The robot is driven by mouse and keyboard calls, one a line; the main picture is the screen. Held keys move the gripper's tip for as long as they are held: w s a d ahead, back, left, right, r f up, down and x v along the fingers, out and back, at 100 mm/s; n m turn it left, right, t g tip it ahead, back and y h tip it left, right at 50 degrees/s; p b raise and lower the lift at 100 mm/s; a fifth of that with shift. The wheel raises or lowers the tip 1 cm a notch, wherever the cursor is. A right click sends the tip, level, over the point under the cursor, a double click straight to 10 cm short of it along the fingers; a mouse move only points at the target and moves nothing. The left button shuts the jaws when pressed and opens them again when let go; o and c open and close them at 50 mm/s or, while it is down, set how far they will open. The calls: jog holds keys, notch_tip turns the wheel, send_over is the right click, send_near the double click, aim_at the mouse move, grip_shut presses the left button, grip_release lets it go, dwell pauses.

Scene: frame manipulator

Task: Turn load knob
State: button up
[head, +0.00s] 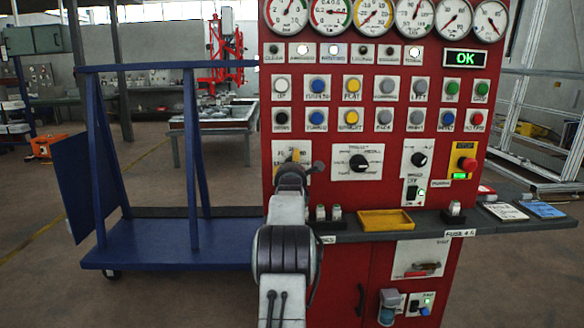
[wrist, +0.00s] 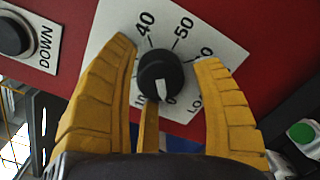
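The load knob (wrist: 160,76) is black and round with a white pointer mark. It sits on a white dial plate (wrist: 184,28) with printed numbers and a partly cut-off label starting "Lo". The pointer is toward the bottom of the wrist view. My gripper (wrist: 169,52) is open, with one yellow finger left of the knob and one right of it. A third yellow finger shows below the knob, close to its lower edge; contact cannot be told. In the head view my gripper (head: 293,156) is in front of the red panel's left part and hides the knob.
The red control panel (head: 335,195) carries gauges, button rows and other knobs, including a black knob (head: 358,162). A grey ledge (head: 500,226) with a yellow tray (head: 385,220) juts out below. A blue cart (head: 180,256) stands left. A DOWN button (wrist: 14,38) is beside the dial plate.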

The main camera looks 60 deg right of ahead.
jog(key=c, duration=1)
jog(key=shift+m+b, duration=0.65)
jog(key=shift+m, duration=0.15)
jog(key=shift+r+m, duration=0.15)
jog(key=shift+m, duration=1.45)
jog(key=o, duration=1.2)
jog(key=shift+a, duration=0.15)
jog(key=shift+v, duration=5.85)
jog(key=shift+r, duration=0.1)
